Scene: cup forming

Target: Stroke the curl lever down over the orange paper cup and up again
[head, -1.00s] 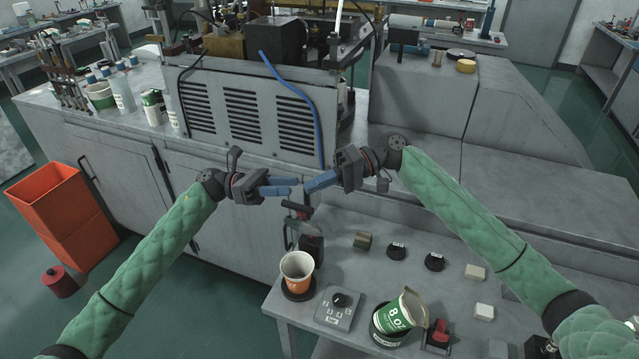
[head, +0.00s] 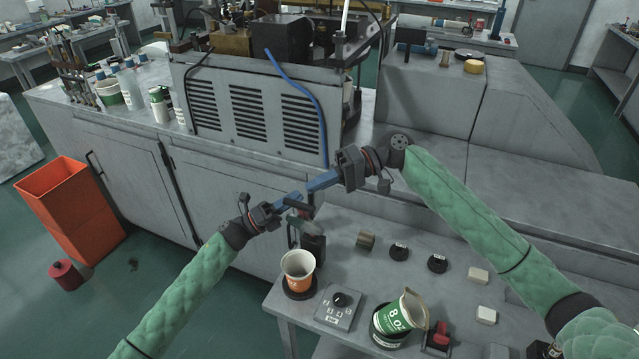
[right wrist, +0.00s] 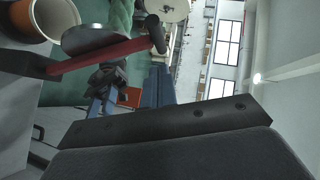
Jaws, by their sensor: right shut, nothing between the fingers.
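The orange paper cup (head: 299,270) stands upright, open end up, in a dark round holder (head: 299,291) at the table's left corner. In the right wrist view the cup (right wrist: 32,22) is at top left. The curl lever (head: 301,228) rises from a dark post just behind the cup; its red arm (right wrist: 105,58) ends in a black knob and looks raised, clear of the cup. My left gripper (head: 296,198) is at the lever's upper end; contact and finger gap are unclear. My right gripper (head: 310,186) is shut and empty, just above and right of it.
On the table are a control box (head: 339,307) with a knob, a green 8 oz cup (head: 403,312) in a dark holder, a brass cylinder (head: 366,241), black discs and pale blocks. A large grey machine (head: 255,110) stands behind.

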